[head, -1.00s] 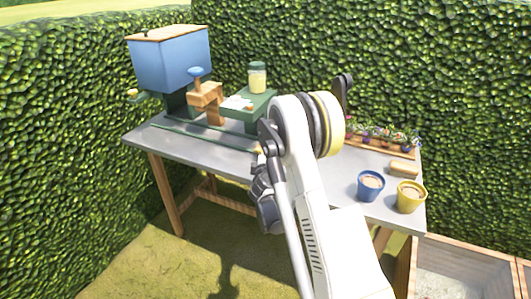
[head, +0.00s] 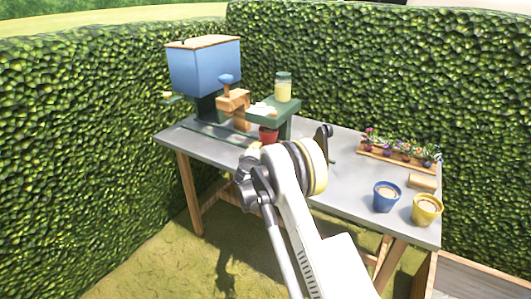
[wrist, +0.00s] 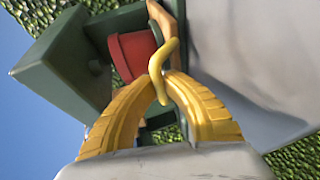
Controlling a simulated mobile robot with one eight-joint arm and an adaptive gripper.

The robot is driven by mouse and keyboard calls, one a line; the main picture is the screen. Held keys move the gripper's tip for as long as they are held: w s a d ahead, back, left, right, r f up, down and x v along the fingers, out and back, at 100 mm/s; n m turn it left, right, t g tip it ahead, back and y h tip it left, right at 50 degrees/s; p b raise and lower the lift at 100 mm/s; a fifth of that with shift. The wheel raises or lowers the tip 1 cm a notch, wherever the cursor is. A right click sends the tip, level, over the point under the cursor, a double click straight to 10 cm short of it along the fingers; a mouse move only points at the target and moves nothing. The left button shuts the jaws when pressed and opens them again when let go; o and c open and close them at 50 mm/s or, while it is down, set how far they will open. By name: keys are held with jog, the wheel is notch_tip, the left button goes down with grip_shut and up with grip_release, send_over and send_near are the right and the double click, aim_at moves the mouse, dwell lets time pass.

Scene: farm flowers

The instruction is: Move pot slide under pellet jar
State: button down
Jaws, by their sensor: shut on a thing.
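The pellet jar (head: 283,88), clear with yellowish contents and a green lid, stands on the green raised stand (head: 268,112). A red pot (head: 269,134) shows beneath that stand. In the wrist view the red pot (wrist: 132,54) lies just beyond my fingers, beside a wooden piece (wrist: 167,28). My gripper (wrist: 165,88) has its yellow fingers closed around a thin, curved yellow handle (wrist: 165,62). I take this handle to be the pot slide's; its join to the slide is not clear. In the head view my arm hides most of my gripper.
A blue hopper (head: 205,68) and a wooden block with a blue knob (head: 232,100) stand left of the stand. A blue pot (head: 387,196), a yellow pot (head: 426,210) and a flower tray (head: 400,150) occupy the right.

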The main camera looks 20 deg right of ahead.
jog(key=c, duration=1.5)
grip_release()
jog(key=shift+d, duration=0.1)
jog(key=shift+o, duration=0.2)
jog(key=v, duration=1.2)
jog(key=shift+s, duration=0.1)
